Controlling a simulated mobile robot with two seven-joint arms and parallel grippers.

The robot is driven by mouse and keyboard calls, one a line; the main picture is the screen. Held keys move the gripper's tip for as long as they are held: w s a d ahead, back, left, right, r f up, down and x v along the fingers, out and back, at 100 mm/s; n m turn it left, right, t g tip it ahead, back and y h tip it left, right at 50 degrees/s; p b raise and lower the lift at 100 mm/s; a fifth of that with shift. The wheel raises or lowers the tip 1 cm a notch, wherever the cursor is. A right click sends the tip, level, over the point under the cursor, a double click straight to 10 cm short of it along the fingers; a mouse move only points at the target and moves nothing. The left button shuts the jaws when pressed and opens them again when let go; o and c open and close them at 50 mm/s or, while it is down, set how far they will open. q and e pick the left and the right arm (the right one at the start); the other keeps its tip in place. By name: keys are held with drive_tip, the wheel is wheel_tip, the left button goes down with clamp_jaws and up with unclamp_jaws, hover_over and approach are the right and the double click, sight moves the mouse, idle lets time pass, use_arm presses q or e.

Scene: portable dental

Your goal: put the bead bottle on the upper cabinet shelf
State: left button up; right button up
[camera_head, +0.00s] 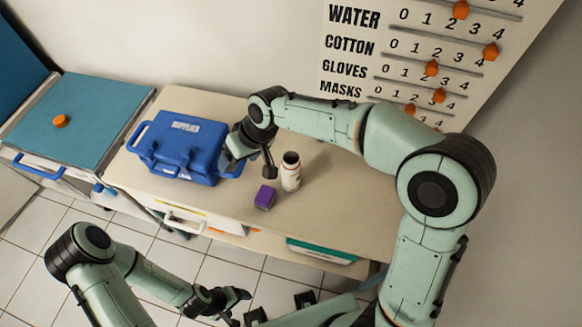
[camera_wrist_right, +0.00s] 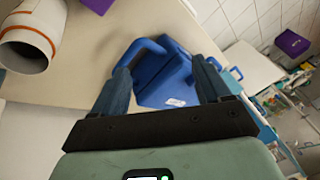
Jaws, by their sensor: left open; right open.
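A white bottle (camera_head: 291,172) with a dark open mouth, seemingly the bead bottle, stands upright on the beige counter (camera_head: 335,215). In the right wrist view the white bottle (camera_wrist_right: 28,45) is large at the upper left, outside the fingers. My right gripper (camera_head: 251,160) is open and empty, between the blue supplies case and the bottle. In its wrist view the right gripper's fingers (camera_wrist_right: 163,75) spread with the case beyond them. My left gripper (camera_head: 236,306) is open, low in front of the counter. I cannot make out the upper cabinet shelf.
A blue supplies case (camera_head: 190,135) stands on the counter left of my right gripper. A small purple box (camera_head: 265,197) lies in front of the bottle. A teal-topped cabinet (camera_head: 75,115) with an orange knob stands at left. A wall chart (camera_head: 400,60) hangs behind.

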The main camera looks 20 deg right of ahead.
drive_tip(key=s+a+m+t+y+b, duration=0.1)
drive_tip(key=a+t+y+b, duration=0.2)
drive_tip(key=a, duration=0.7)
use_arm(q)
drive_tip(key=s+f+b, duration=0.2)
drive_tip(key=s+f, duration=0.1)
drive_tip(key=f, duration=0.3)
use_arm(e)
drive_tip(key=m+t+h, duration=0.7)
drive_tip(key=t+h, duration=0.1)
drive_tip(key=h, duration=0.5)
approach(291, 154)
drive_tip(key=p+x, duration=0.4)
drive_tip(key=p, duration=0.1)
drive_tip(key=shift+w+a+f, duration=0.1)
drive_tip(key=shift+w, duration=0.05)
drive_tip(key=shift+w+d+f, duration=0.2)
drive_tip(key=shift+w+d, duration=0.25)
drive_tip(key=shift+w, duration=0.05)
drive_tip(key=x, duration=0.4)
drive_tip(key=shift+w, duration=0.15)
use_arm(q)
wheel_tip(291, 154, up, 6)
drive_tip(key=w, duration=0.2)
drive_tip(key=shift+w, duration=0.4)
use_arm(e)
clamp_jaws()
